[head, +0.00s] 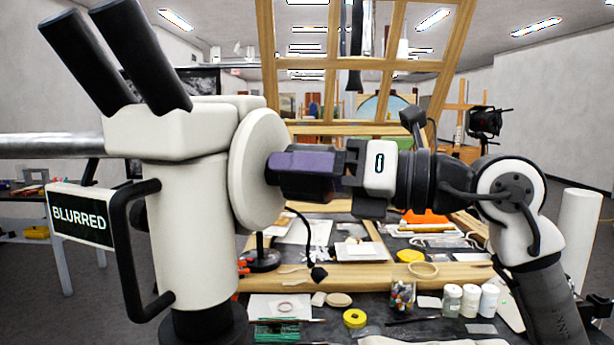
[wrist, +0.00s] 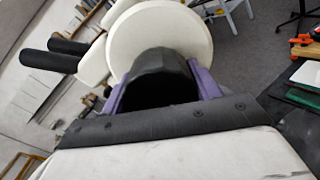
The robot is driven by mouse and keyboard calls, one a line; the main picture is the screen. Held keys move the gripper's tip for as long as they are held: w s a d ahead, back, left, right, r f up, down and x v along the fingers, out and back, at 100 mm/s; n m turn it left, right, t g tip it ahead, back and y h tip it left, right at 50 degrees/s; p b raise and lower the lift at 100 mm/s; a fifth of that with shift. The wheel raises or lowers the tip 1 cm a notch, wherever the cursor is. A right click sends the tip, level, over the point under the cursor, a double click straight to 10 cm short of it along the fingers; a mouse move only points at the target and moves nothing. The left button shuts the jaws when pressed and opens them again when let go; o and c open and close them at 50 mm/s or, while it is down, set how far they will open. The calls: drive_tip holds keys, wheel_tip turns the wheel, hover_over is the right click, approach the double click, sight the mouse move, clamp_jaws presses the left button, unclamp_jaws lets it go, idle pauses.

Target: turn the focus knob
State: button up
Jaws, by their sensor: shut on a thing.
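The microscope (head: 190,210) is white with two black eyepieces, and a large pale disc (head: 252,170) is on its right side. The focus knob (wrist: 152,68) is a black round piece in front of this disc in the wrist view, where the disc also shows behind it (wrist: 165,32). My gripper (head: 283,170) reaches in from the right at the knob's height. Its purple fingers lie on both sides of the knob in the wrist view (wrist: 153,84), shut on it. In the head view the fingers hide most of the knob. A small display (head: 80,217) on the microscope reads "BLURRED".
A worktable behind and below holds jars (head: 462,301), a yellow tape roll (head: 355,318), papers and wooden pieces. A wooden frame (head: 360,75) stands upright behind my arm. A black side handle (head: 130,250) sticks out of the microscope's left side.

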drive_tip(key=shift+m+b, duration=0.55)
drive_tip(key=shift+m, duration=1.55)
drive_tip(key=o, duration=1)
drive_tip(key=b+v, duration=0.3)
drive_tip(key=v, duration=1.1)
drive_tip(key=shift+r, duration=0.15)
drive_tip(key=shift+a, duration=0.1)
